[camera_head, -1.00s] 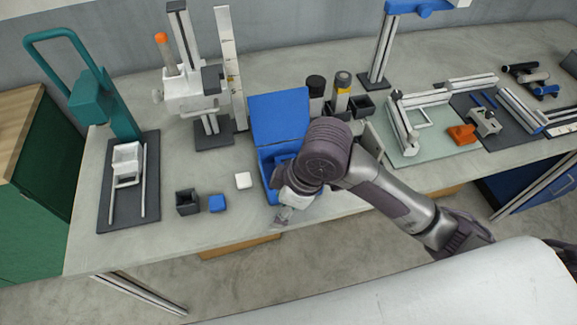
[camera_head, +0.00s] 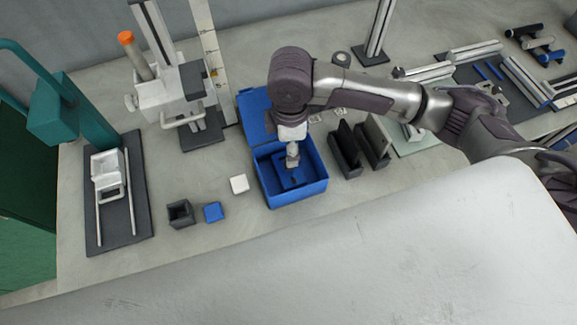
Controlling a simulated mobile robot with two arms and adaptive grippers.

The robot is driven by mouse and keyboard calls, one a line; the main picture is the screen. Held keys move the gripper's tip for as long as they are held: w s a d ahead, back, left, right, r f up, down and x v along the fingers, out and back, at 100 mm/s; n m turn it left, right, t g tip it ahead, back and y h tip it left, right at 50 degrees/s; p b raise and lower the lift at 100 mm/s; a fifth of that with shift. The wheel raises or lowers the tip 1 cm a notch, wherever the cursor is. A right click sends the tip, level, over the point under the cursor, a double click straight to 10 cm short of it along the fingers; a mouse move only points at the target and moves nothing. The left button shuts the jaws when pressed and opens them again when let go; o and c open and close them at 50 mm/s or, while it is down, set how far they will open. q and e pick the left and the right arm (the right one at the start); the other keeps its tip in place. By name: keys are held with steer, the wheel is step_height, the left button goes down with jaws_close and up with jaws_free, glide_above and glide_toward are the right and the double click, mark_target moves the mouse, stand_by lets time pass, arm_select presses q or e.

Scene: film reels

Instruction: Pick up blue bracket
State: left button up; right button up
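A blue bracket-like part (camera_head: 288,183) lies inside an open blue box (camera_head: 303,193) near the middle of the table; blue on blue makes its outline hard to see. My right gripper (camera_head: 292,166) points down into this box, directly over the part. The wrist above it hides some of the box's back. The fingers are too small to tell whether they are open or shut, or whether they touch the part. My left gripper is not in view.
The box's raised lid (camera_head: 256,117) stands behind the wrist. Dark upright holders (camera_head: 346,152) stand close to the box's right. A white block (camera_head: 239,184), a blue block (camera_head: 213,212) and a dark open cube (camera_head: 180,213) lie left. The table in front is clear.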

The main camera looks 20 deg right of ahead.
mark_target(290, 180)
step_height(290, 180, down, 2)
steer(key=shift+w+a+f, duration=0.1)
steer(key=f, duration=0.1)
steer(key=f+p, duration=0.1)
steer(key=f, duration=0.1)
steer(key=shift+s+a+f, duration=0.2)
steer(key=shift+s+f, duration=0.1)
steer(key=shift+s, duration=0.05)
steer(key=shift+f+p, duration=0.3)
steer(key=shift+f, duration=0.2)
steer(key=c, duration=0.8)
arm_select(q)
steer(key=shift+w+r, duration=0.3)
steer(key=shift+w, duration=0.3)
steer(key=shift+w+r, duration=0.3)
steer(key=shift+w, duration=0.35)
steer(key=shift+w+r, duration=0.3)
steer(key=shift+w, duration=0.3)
arm_select(e)
steer(key=shift+w, duration=0.1)
jaws_close()
